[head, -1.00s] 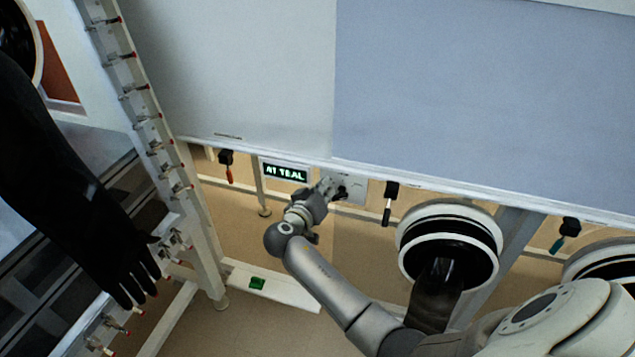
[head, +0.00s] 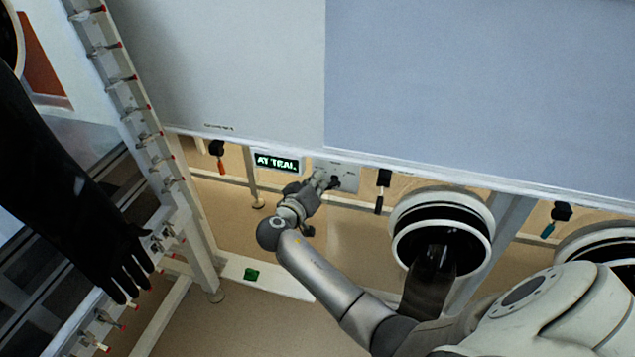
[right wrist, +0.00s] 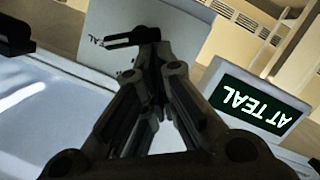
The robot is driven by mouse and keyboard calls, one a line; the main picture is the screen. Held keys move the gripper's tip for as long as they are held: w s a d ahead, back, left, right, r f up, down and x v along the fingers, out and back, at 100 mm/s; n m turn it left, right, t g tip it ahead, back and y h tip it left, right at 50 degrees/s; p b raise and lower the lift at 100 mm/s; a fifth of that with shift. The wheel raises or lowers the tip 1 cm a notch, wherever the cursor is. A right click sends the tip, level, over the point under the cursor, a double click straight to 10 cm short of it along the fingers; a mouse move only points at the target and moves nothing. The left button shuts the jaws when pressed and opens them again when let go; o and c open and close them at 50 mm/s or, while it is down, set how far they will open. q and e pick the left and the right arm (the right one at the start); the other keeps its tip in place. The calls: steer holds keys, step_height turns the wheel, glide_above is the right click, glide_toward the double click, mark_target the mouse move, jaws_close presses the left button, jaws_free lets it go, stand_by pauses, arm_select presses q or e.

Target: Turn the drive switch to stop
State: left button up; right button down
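The drive switch is a black lever handle (right wrist: 130,40) on a pale grey plate (right wrist: 190,30) in the right wrist view. The lever points left, toward lettering ending in "AL". In the head view the plate (head: 349,178) sits under the front edge of the large pale panel. A lit display (right wrist: 245,102) beside it reads "AT TEAL"; it also shows in the head view (head: 277,162). My right gripper (right wrist: 150,62) has its fingers together, tips just before the lever; contact cannot be told. In the head view this gripper (head: 321,182) overlaps the plate's left side. My left gripper is out of view.
A black glove (head: 120,260) hangs at the left near a post with red-tipped fittings (head: 140,110). A round glove port (head: 440,235) stands right of my right arm. Small hanging handles (head: 382,190) line the panel's edge.

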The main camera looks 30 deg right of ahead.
steer(key=shift+f+n+g+h+b, duration=0.35)
steer(key=shift+f+n+b, duration=0.65)
steer(key=shift+n, duration=0.5)
steer(key=shift+b, duration=0.4)
steer(key=shift+a, duration=0.1)
